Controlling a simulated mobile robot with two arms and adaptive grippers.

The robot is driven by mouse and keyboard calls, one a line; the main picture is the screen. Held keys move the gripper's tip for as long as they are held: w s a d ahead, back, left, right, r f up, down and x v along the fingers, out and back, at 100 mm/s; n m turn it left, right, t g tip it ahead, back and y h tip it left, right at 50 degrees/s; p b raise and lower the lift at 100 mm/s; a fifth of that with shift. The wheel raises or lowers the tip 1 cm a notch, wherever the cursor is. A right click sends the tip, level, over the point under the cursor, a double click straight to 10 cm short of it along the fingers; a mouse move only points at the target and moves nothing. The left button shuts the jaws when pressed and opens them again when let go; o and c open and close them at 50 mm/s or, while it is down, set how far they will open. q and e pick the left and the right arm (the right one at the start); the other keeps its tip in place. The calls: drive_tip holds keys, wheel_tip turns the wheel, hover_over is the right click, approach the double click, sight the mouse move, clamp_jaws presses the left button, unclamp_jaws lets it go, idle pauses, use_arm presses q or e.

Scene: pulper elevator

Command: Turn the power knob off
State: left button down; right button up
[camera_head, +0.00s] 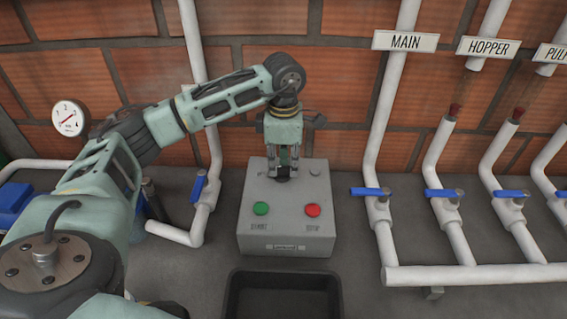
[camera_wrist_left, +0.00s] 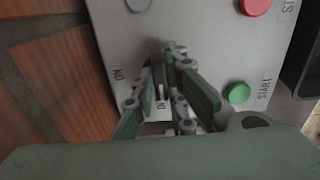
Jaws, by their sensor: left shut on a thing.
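The grey control box (camera_head: 286,238) stands in the middle of the head view, against the brick wall. Its dark power knob (camera_head: 283,180) is on the upper part of the top face, mostly hidden by my left gripper (camera_head: 283,174). The gripper points down at the knob, with its fingers shut on it. The knob's exact angle is hard to read. My right gripper is not in view.
A green start button (camera_head: 261,208) and a red stop button (camera_head: 312,210) sit on the box in front of the knob. A black bin (camera_head: 282,275) is in front. White pipes with blue valve handles (camera_head: 370,191) stand right; another valve (camera_head: 198,189) is left.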

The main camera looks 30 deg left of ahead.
sight(284, 166)
use_arm(q)
drive_tip(key=c, duration=1.8)
unclamp_jaws()
drive_tip(key=shift+o, duration=0.2)
wheel_tip(284, 166, up, 12)
